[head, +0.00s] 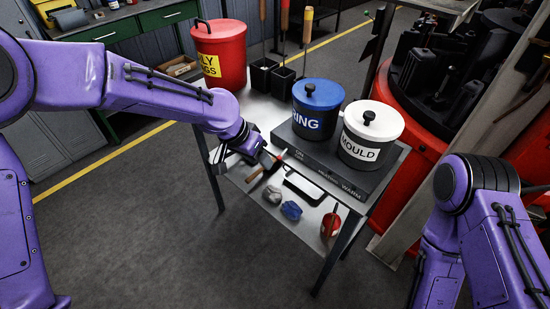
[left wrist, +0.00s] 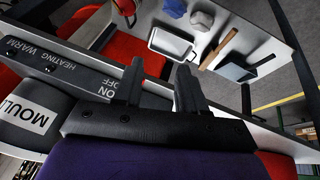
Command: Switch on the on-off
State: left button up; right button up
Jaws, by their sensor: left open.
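The on-off label shows on the left end of the front face of a dark heating base (head: 330,172), and reads ON OFF in the left wrist view (left wrist: 105,88). A small red piece (head: 283,154) shows close beside my left fingertips in the head view; I cannot tell whether it is the switch's lever. My left gripper (head: 270,161) is at this left end of the base, open, with nothing seen between its fingers. In the left wrist view its fingers (left wrist: 160,68) stand apart close to the label. The switch itself is not clearly visible. My right gripper is out of view.
A blue pot (head: 316,122) and a white MOULD pot (head: 357,154) stand on the base. The metal table (head: 235,177) also holds a white-rimmed tray (head: 303,188), a blue lump (head: 291,210), a grey lump (head: 273,195) and a red scoop (head: 330,224). A red bin (head: 219,50) stands behind.

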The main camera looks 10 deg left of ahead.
aim_at(278, 158)
pick_arm(q)
notch_tip(278, 158, up, 10)
jog(key=f+m, duration=0.1)
jog(key=m, duration=0.2)
jog(key=x, duration=1)
jog(key=shift+d, duration=0.2)
grip_shut()
